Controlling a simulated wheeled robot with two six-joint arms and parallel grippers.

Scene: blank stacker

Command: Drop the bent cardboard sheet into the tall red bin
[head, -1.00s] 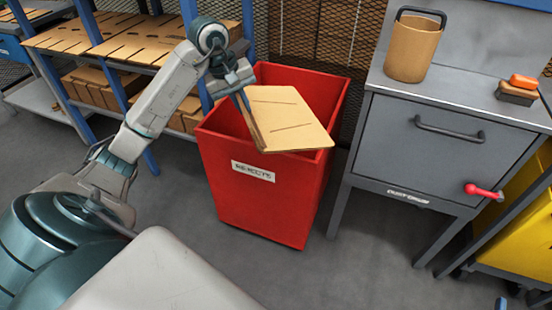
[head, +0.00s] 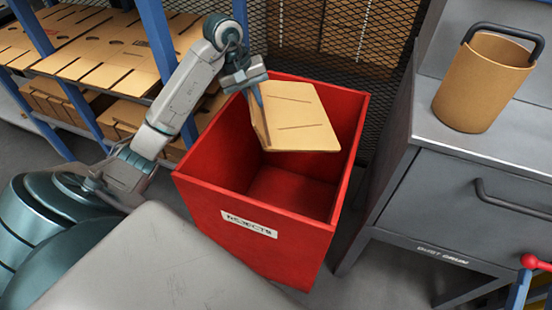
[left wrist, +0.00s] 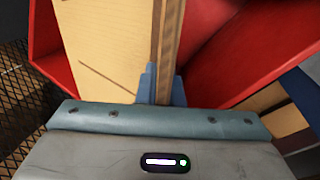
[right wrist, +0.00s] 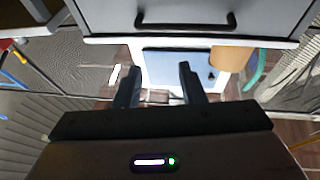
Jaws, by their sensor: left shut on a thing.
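The bent cardboard sheet (head: 300,118) is tan with a crease and a few slits. My left gripper (head: 258,92) is shut on its left edge and holds it over the opening of the tall red bin (head: 245,250), which bears a "REJECTS" label. In the left wrist view the sheet (left wrist: 100,45) stands between the blue fingers (left wrist: 160,85), with the red bin wall (left wrist: 245,50) behind it. The bin's visible floor is bare. My right gripper (right wrist: 160,85) shows only in its wrist view, with its fingers apart and nothing between them.
A grey cabinet (head: 470,195) with a handle stands right of the bin, with a tan bucket (head: 485,85) on top. A blue-framed shelf (head: 160,45) with cardboard blanks stands at the left. Wire mesh (head: 345,35) is behind the bin.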

